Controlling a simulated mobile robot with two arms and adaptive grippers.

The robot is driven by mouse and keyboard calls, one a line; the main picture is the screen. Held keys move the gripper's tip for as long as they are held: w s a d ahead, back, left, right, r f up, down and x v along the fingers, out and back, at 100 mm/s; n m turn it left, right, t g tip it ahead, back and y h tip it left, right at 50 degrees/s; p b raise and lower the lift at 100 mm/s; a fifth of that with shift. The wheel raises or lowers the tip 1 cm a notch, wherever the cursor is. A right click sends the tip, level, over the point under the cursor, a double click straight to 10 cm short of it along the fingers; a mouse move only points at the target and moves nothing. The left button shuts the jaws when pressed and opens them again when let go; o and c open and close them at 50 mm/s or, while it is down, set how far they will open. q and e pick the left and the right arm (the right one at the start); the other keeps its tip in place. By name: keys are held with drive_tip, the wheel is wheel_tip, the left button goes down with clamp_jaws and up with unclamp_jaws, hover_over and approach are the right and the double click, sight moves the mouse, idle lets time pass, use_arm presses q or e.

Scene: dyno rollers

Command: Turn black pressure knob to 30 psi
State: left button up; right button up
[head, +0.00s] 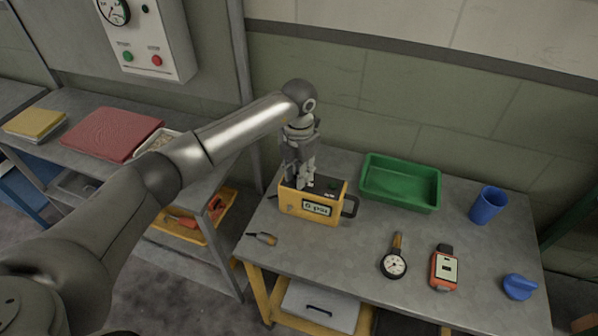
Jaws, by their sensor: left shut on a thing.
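A yellow box-shaped pressure unit (290,206) with a small display reading "0 psi" (317,208) stands at the left of the grey table. It has a dark handle (350,206) on its right side. My left gripper (299,184) points straight down at the top of the unit, toward its left part. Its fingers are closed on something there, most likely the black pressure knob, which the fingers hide. My right gripper is not in view.
A green tray (402,203), blue cup (487,205), round gauge (394,264), orange handheld meter (444,268) and blue cap-like object (519,287) are on the table (345,262). A small brush-like tool (263,239) lies in front of the unit.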

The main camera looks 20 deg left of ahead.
use_arm(q)
clamp_jaws()
drive_tip(key=shift+f+m+b, duration=0.15)
drive_tip(key=shift+m+b, duration=0.35)
drive_tip(key=shift+b, duration=0.15)
drive_tip(key=m+b, duration=0.2)
drive_tip(key=b, duration=0.1)
drive_tip(key=shift+m, duration=0.3)
drive_tip(key=m+b, duration=0.3)
drive_tip(key=shift+r+m+b, duration=0.2)
drive_tip(key=shift+m+b, duration=0.1)
drive_tip(key=shift+b, duration=0.05)
drive_tip(key=o, duration=0.9)
unclamp_jaws()
